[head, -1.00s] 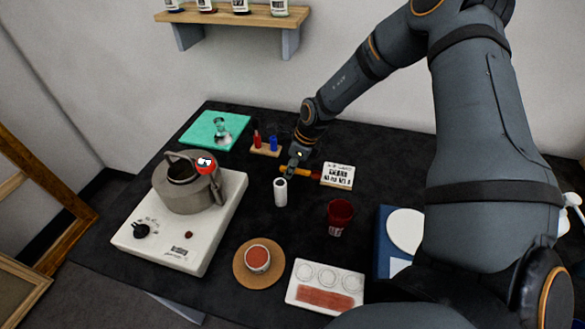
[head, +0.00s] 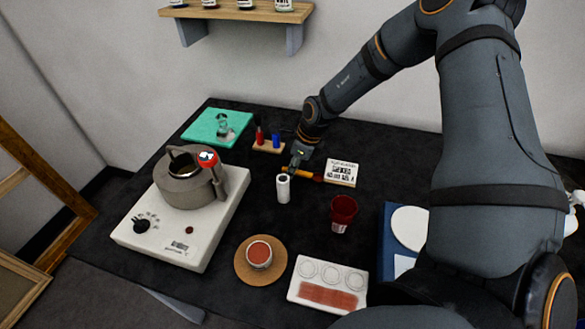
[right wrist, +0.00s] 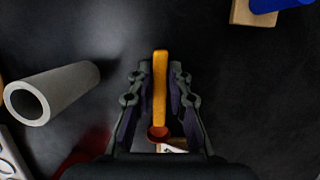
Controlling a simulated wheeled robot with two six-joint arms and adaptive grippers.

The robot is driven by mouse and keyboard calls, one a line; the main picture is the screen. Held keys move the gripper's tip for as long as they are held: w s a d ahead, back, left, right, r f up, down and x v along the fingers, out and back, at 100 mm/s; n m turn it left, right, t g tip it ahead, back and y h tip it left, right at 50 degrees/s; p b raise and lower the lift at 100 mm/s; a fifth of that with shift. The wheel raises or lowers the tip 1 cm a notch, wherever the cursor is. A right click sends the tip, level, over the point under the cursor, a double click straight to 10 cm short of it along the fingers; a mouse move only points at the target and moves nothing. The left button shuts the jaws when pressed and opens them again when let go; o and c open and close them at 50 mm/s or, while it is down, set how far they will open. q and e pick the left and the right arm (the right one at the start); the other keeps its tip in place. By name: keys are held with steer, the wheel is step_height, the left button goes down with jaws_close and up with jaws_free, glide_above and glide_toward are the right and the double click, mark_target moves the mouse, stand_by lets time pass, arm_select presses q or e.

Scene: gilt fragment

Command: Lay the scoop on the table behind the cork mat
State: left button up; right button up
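The scoop (head: 297,172) has an orange handle and a dark red bowl. It lies on the dark table in front of my right gripper (head: 297,160), beside a white labelled card. In the right wrist view, the handle of the scoop (right wrist: 160,85) runs between the two fingers of my right gripper (right wrist: 159,72). The fingers are spread, with a gap showing on each side of the handle. The round cork mat (head: 242,273) lies near the table's front, with a small cup of reddish contents on it. My left gripper is not in view.
A red cup (head: 342,212), a white palette (head: 327,284) and a kettle (head: 188,186) on a white hotplate (head: 140,240) stand around. Bare table lies between the roll and the mat.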

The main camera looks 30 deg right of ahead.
mark_target(305, 173)
steer(key=shift+o, duration=1.3)
steer(key=shift+r, duration=0.15)
step_height(305, 173, up, 2)
steer(key=p, duration=0.3)
steer(key=v, duration=1.1)
steer(key=shift+s, duration=0.1)
